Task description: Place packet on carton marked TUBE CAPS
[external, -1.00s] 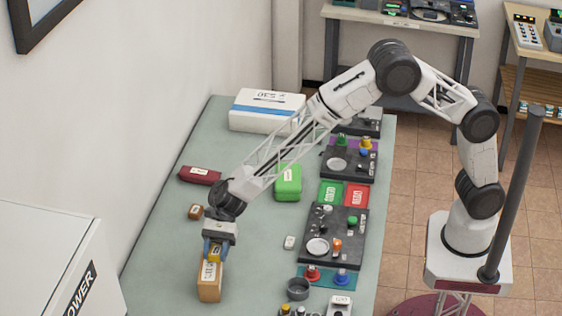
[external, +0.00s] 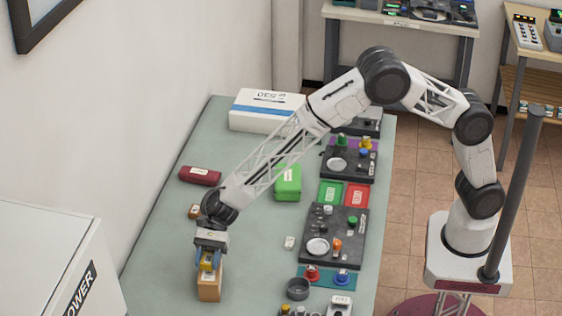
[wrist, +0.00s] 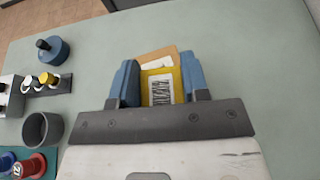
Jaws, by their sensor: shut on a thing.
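My gripper (external: 210,260) is shut on a small yellow packet (wrist: 161,88) with a white printed label. The packet also shows between the blue fingers in the external view (external: 207,265). A tan carton (external: 210,289) stands on the table directly below the gripper; its top edge shows beyond the packet in the wrist view (wrist: 158,57). The packet overlaps the carton's top in both views. I cannot tell whether they touch. The carton's label is mostly covered, and its lettering cannot be read.
A dark round cup (external: 298,289) and control panels (external: 333,236) stand to the right. A small brown box (external: 194,211), maroon case (external: 200,176) and green box (external: 288,183) lie farther back. The green-grey table (external: 160,265) is clear left of the carton.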

